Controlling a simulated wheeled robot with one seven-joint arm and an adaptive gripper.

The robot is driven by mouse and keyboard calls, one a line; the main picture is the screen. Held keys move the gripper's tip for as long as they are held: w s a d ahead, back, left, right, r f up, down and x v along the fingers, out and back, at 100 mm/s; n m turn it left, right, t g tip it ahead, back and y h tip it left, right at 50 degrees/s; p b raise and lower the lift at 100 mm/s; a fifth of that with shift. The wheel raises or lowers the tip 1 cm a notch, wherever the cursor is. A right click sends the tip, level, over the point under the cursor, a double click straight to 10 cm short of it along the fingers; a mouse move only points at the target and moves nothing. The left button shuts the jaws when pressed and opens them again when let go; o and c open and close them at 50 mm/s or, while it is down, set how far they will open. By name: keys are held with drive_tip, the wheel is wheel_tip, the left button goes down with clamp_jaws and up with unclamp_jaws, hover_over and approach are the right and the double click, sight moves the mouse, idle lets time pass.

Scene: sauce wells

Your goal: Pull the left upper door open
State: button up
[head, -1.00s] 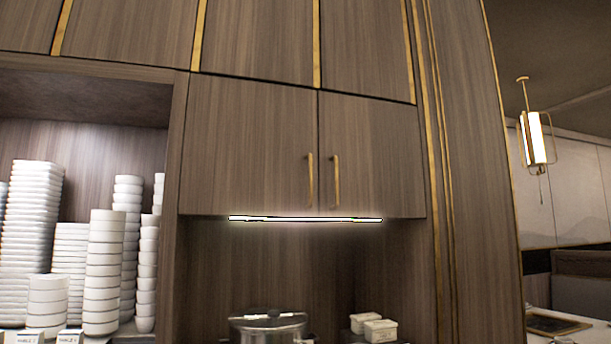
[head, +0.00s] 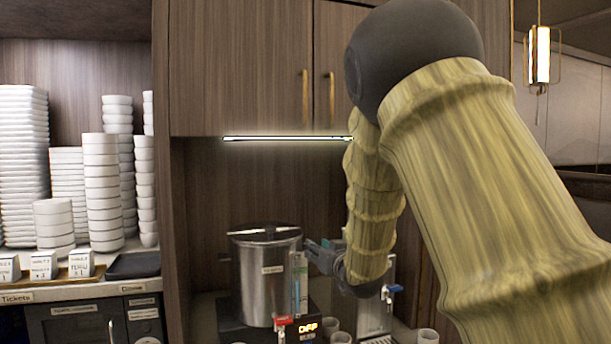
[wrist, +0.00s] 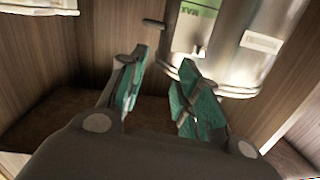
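The left upper door (head: 240,65) is a brown wood-grain panel, shut flush with the cabinet front. Its vertical brass handle (head: 305,98) is near its right edge, beside the handle of the right upper door (head: 331,98). My gripper (head: 318,253) is well below both doors, in front of the niche and beside the steel pot; my arm partly hides it in the head view. In the wrist view my gripper (wrist: 162,66) has its two teal-padded fingers apart with nothing between them. The door and its handle do not show in the wrist view.
A steel pot (head: 262,285) stands in the niche under the light strip (head: 285,138). A tap dispenser (head: 375,310) and several cups are nearby. Bowl stacks (head: 100,190) fill the left shelf. My arm covers part of the right door. The space before the left door looks clear.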

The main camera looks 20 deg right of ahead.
wheel_tip(320, 180, up, 23)
drive_tip(key=s+n+t+y+p, duration=0.1)
drive_tip(key=t, duration=0.2)
drive_tip(key=n+t+y+p, duration=0.1)
drive_tip(key=n+t+y, duration=0.1)
approach(306, 97)
drive_tip(key=p+x, duration=0.4)
drive_tip(key=x, duration=0.6)
drive_tip(key=shift+w+r+p, duration=0.15)
drive_tip(key=shift+w+p, duration=0.15)
drive_tip(key=shift+p, duration=0.1)
clamp_jaws()
